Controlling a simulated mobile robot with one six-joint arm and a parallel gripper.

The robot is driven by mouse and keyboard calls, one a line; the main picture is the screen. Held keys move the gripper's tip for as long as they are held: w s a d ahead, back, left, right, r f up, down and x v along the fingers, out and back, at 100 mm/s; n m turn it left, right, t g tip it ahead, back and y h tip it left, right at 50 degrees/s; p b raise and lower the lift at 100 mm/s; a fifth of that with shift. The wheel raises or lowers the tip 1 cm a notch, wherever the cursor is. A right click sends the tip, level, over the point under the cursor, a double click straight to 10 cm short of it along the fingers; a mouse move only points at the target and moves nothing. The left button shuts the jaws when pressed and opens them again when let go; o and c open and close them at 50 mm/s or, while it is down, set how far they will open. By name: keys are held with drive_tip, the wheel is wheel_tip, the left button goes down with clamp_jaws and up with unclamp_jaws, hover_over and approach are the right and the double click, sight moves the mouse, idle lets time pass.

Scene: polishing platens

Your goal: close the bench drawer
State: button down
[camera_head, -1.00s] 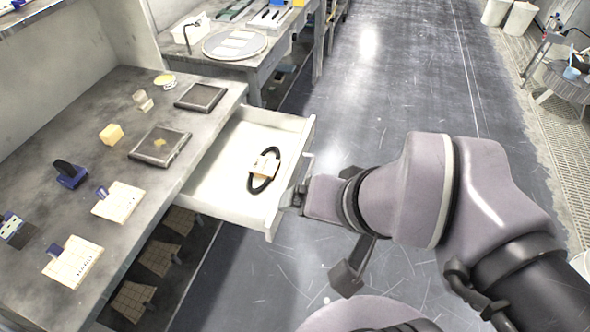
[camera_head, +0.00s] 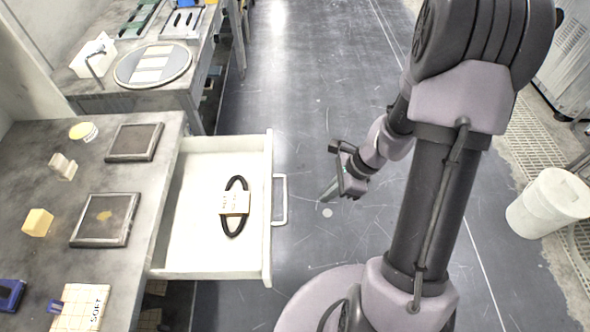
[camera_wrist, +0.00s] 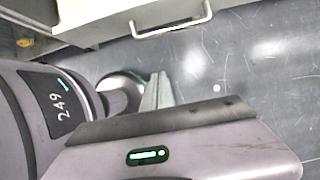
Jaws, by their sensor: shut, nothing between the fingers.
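The bench drawer (camera_head: 190,240) is white and stands pulled out of the grey bench (camera_head: 135,240) in the head view.
Dark square plates (camera_head: 105,219), small blocks and a yellow-lidded dish (camera_head: 83,131) sit on the bench top. A second table with a round platen (camera_head: 153,66) stands behind. A white bin (camera_head: 548,204) is at the right. The floor before the drawer is clear.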

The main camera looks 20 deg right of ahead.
drive_tip(key=w+a+f+b, duration=0.2)
drive_tip(key=a+f+b, duration=0.3)
drive_tip(key=a+f, duration=0.2)
drive_tip(key=shift+a+f+b, duration=0.3)
drive_tip(key=shift+a+b, duration=0.05)
drive_tip(key=shift+a, duration=0.05)
